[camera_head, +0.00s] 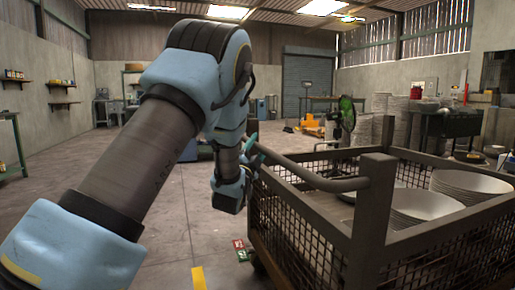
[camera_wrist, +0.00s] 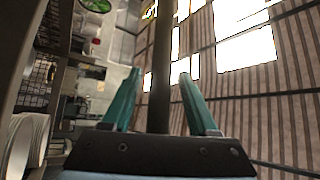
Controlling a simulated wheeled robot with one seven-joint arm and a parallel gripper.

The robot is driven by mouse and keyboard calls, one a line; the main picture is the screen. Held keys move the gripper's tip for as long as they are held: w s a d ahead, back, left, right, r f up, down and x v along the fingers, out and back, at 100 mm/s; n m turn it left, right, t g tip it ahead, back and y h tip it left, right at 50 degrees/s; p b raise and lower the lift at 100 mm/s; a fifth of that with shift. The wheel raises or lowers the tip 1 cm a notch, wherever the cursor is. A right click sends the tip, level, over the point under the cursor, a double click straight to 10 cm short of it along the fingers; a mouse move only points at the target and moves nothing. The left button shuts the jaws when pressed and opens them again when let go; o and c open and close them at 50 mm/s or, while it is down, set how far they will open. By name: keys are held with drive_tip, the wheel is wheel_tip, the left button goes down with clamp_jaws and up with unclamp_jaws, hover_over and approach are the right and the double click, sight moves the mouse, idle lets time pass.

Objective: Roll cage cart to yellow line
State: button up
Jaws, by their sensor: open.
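The roll cage cart (camera_head: 365,215) stands at the right of the head view, a grey frame with mesh sides. Its tubular handle bar (camera_head: 310,178) runs along the near left end. My gripper (camera_head: 254,148) is at the far end of this bar, partly hidden by my wrist. In the wrist view my gripper (camera_wrist: 158,78) has its teal fingers apart, with the dark bar (camera_wrist: 161,50) running between them. I cannot tell whether either finger touches it. A short piece of yellow line (camera_head: 198,278) shows on the floor, left of the cart.
Stacked white bowls (camera_head: 425,204) sit in the cart. A red and green marker (camera_head: 241,250) lies on the floor beside the cart. Open concrete floor (camera_head: 190,200) lies left of the cart. A green fan (camera_head: 346,112) and bowl stacks (camera_head: 372,130) stand behind.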

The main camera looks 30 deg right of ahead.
clamp_jaws()
idle(0.3)
idle(1.0)
